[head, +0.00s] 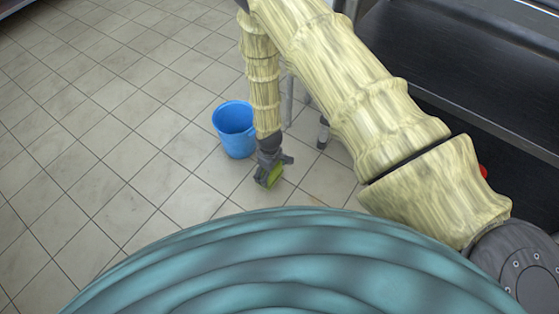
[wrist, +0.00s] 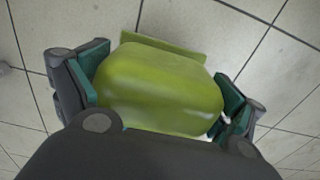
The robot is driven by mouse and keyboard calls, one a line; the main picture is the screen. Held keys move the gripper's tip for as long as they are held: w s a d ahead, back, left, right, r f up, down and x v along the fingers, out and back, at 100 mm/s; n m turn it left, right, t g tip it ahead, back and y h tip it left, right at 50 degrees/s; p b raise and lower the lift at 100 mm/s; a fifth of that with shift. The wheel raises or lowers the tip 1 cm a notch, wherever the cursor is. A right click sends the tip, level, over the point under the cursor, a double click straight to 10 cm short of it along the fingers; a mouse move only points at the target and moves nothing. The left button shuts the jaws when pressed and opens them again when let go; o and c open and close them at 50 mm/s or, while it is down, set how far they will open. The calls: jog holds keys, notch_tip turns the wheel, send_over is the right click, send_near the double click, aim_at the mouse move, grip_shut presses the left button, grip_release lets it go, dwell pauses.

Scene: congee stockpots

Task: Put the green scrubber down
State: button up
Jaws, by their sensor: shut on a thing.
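The green scrubber (wrist: 160,85) is a rounded yellow-green block with a flat flange at its far edge. It fills the middle of the wrist view, between the two fingers of my gripper (wrist: 160,98), whose teal pads press on its sides. In the head view my gripper (head: 271,172) hangs low over the tiled floor, shut on the scrubber (head: 274,176). I cannot tell how far the scrubber is from the floor. Its underside is hidden.
A blue bucket (head: 235,128) stands on the floor just left of and behind my gripper. A dark counter (head: 460,60) with a metal edge runs along the right, with legs beneath it. The tiled floor (head: 110,130) to the left is clear.

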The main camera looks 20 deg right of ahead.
jog(key=w+d+b, duration=0.1)
jog(key=w, duration=0.1)
jog(key=w+d+b, duration=0.1)
jog(key=w+d, duration=0.1)
jog(key=w+d+f, duration=0.1)
jog(key=w+d, duration=0.1)
jog(key=shift+w+d+b, duration=0.15)
jog(key=shift+w+b, duration=0.2)
jog(key=shift+b, duration=0.05)
jog(key=shift+w+d+f+b, duration=0.1)
jog(key=shift+w+f+b, duration=0.05)
jog(key=shift+f+b, duration=0.6)
jog(key=shift+w+d+f+b, duration=0.1)
jog(key=shift+f+b, duration=0.4)
jog(key=shift+f, duration=0.4)
jog(key=shift+f, duration=0.15)
jog(key=o, duration=0.6)
notch_tip(320, 180, up, 12)
jog(key=p, duration=0.5)
